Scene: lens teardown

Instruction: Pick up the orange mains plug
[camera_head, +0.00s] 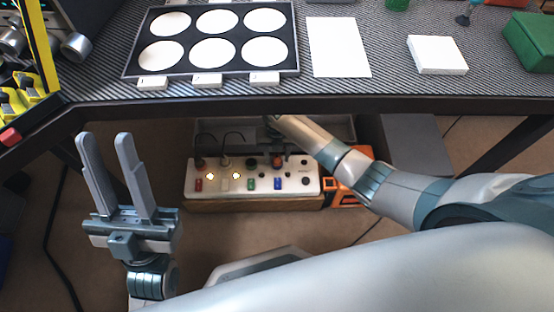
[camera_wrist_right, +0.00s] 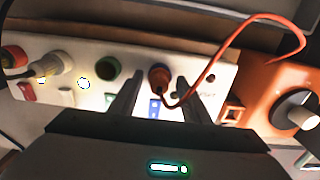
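The orange mains plug (camera_wrist_right: 160,77) sits in a socket of a white power strip (camera_wrist_right: 100,42), above the blue switch, with its orange cord arching up to the right. It also shows in the head view (camera_head: 277,161), below the bench. In the wrist view my right gripper (camera_wrist_right: 158,88) is open, with one finger on each side of the plug; I cannot tell whether they touch it. In the head view its fingers are hard to make out. My left gripper (camera_head: 103,139) is open and empty, left of the strip.
A white plug (camera_wrist_right: 48,65) and a green socket or plug (camera_wrist_right: 108,68) are on the same strip. An orange box with a round dial (camera_wrist_right: 290,108) stands right of it. The bench edge (camera_head: 230,106) overhangs behind, with a tray of white discs (camera_head: 290,65) on top.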

